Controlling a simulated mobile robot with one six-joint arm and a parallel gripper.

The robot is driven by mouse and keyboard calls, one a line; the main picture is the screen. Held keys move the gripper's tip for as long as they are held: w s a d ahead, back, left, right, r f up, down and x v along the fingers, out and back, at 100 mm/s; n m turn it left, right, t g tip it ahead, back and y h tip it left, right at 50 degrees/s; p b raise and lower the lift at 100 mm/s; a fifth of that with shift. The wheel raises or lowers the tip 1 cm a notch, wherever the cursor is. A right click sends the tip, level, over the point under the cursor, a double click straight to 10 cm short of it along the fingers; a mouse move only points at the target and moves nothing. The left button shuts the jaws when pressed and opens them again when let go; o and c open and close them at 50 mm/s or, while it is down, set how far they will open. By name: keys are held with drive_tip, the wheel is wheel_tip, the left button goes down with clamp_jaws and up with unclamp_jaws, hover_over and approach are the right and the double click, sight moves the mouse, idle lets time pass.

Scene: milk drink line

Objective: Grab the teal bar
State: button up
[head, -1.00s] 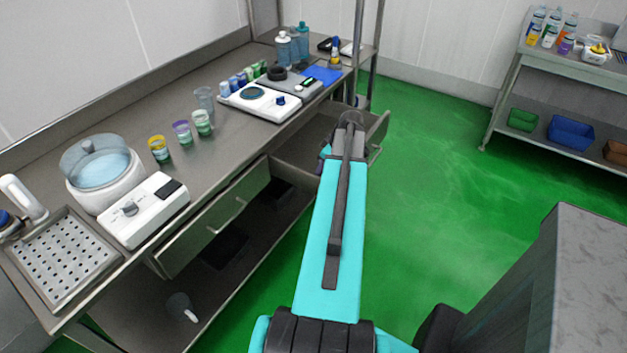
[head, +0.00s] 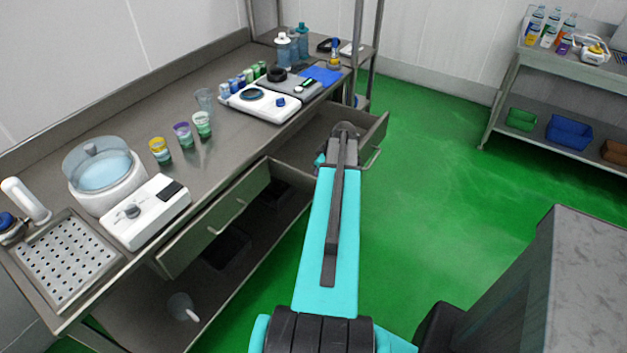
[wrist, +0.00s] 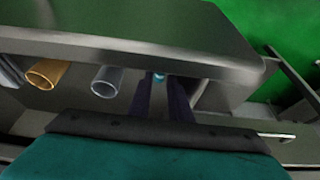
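In the wrist view, a small teal round end, which looks like the teal bar (wrist: 159,75), shows at the far end of the gap between my fingertips. Most of it is hidden by the fingers and a grey metal edge. My gripper (wrist: 160,95) has its two dark fingers apart, with a clear gap between them. An orange-brown tube end (wrist: 47,74) and a grey tube end (wrist: 106,81) lie to the left of the fingers. In the head view, my arm reaches over the open drawer and hides the gripper; the bar cannot be made out there.
The open drawer (head: 374,137) sits under the right end of the steel counter (head: 150,120). A second drawer (head: 222,222) is to its left. White scales (head: 265,108) and several cups stand above. Green floor is clear to the right; a grey block (head: 590,250) is at lower right.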

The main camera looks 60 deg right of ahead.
drive_tip(key=shift+x, duration=0.9)
drive_tip(key=shift+c, duration=0.3)
clamp_jaws()
